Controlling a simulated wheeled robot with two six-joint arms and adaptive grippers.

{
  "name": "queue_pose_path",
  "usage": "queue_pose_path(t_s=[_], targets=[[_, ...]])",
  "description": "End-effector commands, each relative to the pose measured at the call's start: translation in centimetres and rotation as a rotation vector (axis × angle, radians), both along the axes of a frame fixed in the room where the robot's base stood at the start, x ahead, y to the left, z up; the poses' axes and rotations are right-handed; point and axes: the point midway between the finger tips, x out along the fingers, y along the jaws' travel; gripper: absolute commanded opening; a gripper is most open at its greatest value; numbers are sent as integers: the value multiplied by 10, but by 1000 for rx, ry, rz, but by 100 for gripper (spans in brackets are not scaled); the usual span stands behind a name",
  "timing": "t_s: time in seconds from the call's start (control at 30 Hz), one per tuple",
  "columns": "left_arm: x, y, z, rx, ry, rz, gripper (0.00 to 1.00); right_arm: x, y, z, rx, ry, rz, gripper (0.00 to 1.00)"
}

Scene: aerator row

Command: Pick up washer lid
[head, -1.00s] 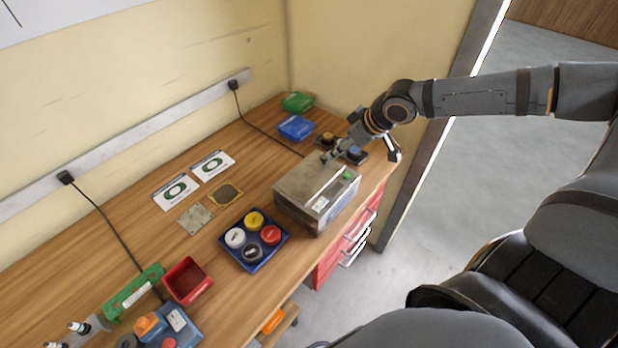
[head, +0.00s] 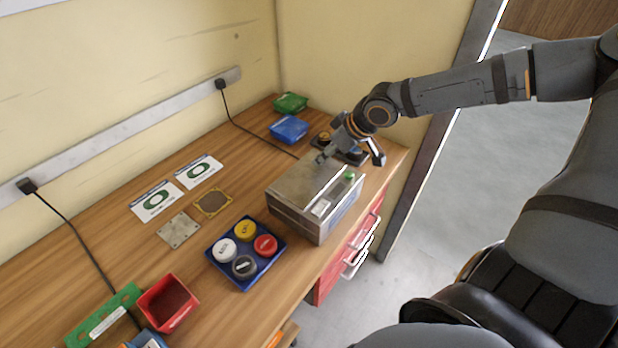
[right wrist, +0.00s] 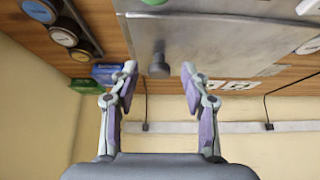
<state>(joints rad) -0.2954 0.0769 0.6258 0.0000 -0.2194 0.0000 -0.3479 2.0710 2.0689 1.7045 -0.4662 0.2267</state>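The washer (head: 327,222) is a grey metal box at the right front of the bench. Its flat metal lid (head: 300,182) lies on top; the lid also fills the upper part of the right wrist view (right wrist: 215,40). A dark round knob (right wrist: 158,70) stands out from the lid. My right gripper (head: 322,158) is over the far part of the lid. In the right wrist view its open fingers (right wrist: 159,72) lie on either side of the knob, with gaps on both sides. Contact cannot be seen. My left gripper is not in view.
A blue tray (head: 211,262) with several coloured round caps stands left of the washer. Round containers (right wrist: 65,36) stand beside the washer near my arm. Blue (head: 289,128) and green (head: 291,102) bins are behind. A red bin (head: 167,302) is at front left.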

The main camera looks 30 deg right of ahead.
Motion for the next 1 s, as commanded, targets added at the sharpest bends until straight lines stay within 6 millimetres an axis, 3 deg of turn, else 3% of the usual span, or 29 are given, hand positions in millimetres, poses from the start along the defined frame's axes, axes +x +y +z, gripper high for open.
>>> queue_pose_path(t_s=[0.07, 0.3, 0.73, 1.0], targets=[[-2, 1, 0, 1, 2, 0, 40, 0, 0, 0, 0, 0, 0, 33], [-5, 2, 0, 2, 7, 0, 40, 0, 0, 0, 0, 0, 0, 0], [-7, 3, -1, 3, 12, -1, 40, 0, 0, 5, 0, -2, -1, 0], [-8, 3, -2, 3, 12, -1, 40, -6, 1, 38, 13, -2, -1, 0]])
